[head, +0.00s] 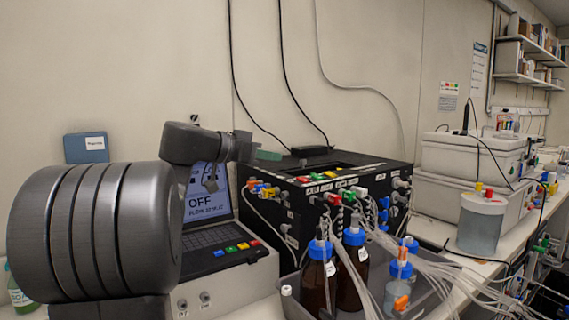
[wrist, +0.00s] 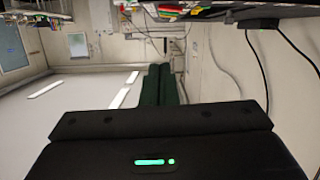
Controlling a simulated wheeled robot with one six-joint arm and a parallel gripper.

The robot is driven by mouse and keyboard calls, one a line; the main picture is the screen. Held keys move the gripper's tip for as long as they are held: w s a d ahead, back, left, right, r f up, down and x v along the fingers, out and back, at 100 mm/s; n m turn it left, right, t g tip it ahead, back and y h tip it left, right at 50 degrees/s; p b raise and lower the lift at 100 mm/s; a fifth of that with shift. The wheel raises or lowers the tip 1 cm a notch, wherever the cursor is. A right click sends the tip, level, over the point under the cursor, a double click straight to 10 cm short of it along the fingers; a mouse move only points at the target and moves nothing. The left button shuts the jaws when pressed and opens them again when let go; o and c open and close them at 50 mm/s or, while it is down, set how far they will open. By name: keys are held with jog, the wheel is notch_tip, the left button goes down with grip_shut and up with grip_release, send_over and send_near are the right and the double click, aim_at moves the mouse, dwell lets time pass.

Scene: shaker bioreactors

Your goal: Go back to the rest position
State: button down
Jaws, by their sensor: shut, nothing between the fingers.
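My gripper (head: 268,155) shows in the head view as a dark green tip at the end of my arm. It is in front of the upper left part of the black bioreactor box (head: 345,165), above the coloured connectors on the box's front. In the wrist view, the two green fingers of my gripper (wrist: 159,84) lie side by side, closed together with nothing between them. A dark part of my arm covers some of the laptop-like control panel (head: 215,225), whose screen reads OFF.
Brown bottles with blue caps (head: 318,275) and many clear tubes (head: 440,275) stand in front of the box. A clear container (head: 481,222) and white cases (head: 470,155) are on the right-hand bench. A blue box (head: 86,148) is at the left wall. Cables hang down the wall behind.

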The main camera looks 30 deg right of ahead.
jog(key=shift+s+a+r, duration=0.15)
jog(key=shift+a, duration=0.35)
jog(key=shift+d, duration=0.1)
jog(key=w+d+p, duration=0.2)
jog(key=d+p, duration=0.2)
jog(key=d, duration=0.3)
jog(key=a+b, duration=0.1)
jog(key=a, duration=0.6)
jog(key=shift+r+n+b, duration=0.2)
jog(key=shift+n+b, duration=0.1)
jog(key=shift+b, duration=0.1)
jog(key=shift+s+d, duration=0.1)
